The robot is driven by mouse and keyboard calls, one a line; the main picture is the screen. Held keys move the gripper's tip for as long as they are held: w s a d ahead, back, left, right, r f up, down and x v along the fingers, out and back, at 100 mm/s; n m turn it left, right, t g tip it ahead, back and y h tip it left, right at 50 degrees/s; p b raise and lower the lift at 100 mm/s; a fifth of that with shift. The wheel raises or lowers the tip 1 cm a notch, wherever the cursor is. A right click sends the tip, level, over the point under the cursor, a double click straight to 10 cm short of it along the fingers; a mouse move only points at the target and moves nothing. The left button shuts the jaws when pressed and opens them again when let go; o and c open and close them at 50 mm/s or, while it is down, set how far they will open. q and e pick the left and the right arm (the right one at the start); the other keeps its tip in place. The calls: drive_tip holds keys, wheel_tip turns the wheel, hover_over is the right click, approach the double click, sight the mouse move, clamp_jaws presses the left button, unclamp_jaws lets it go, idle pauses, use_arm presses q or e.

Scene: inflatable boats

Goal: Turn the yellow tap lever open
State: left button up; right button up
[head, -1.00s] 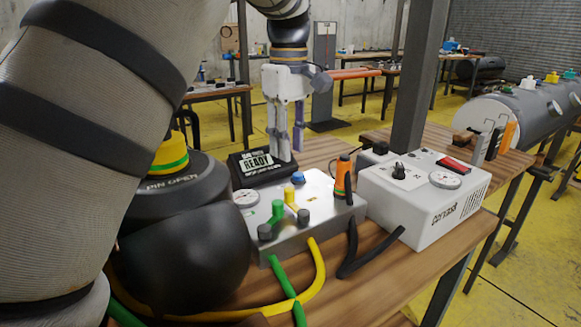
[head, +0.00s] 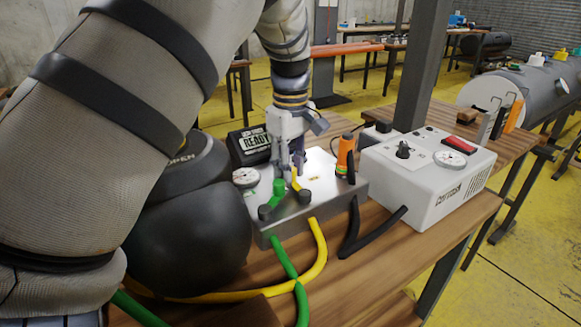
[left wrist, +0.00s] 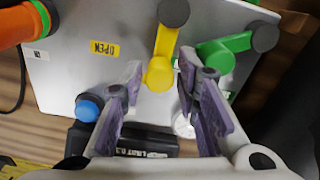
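The yellow tap lever (head: 296,182) is on top of the grey metal box (head: 325,180), its dark-capped end towards the near edge. In the left wrist view the lever (left wrist: 164,43) points up the picture, and a yellow OPEN label (left wrist: 104,48) lies to its left. My left gripper (head: 290,168) points down at the lever's pivot end. In the left wrist view its fingers (left wrist: 159,72) are open, one on each side of the lever's round end, with visible gaps. Their height over the box is unclear. My right gripper is out of view.
A green lever (left wrist: 224,48) is close beside the right finger, and a blue knob (left wrist: 89,107) is by the left finger. The black READY display (head: 254,142) stands behind. An orange plug (head: 345,155) and the white box (head: 425,178) are to the right.

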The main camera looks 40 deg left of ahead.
use_arm(q)
clamp_jaws()
drive_tip(key=shift+w, duration=0.1)
drive_tip(key=m, duration=0.1)
drive_tip(key=w+m, duration=0.1)
drive_tip(key=shift+d+m, duration=0.2)
drive_tip(key=shift+m, duration=0.2)
drive_tip(key=m, duration=0.1)
drive_tip(key=w+d+m, duration=0.1)
drive_tip(key=m, duration=0.1)
drive_tip(key=shift+w+m+p, duration=0.15)
drive_tip(key=shift+m+p, duration=0.15)
drive_tip(key=shift+w+d+m, duration=0.35)
drive_tip(key=shift+d+m, duration=0.15)
drive_tip(key=shift+m, duration=0.7)
drive_tip(key=shift+w+d+m, duration=0.15)
drive_tip(key=shift+d+m, duration=0.2)
drive_tip(key=shift+m, duration=0.45)
drive_tip(key=shift+w+d+m, duration=0.1)
drive_tip(key=shift+d+m, duration=0.25)
drive_tip(key=shift+m, duration=0.45)
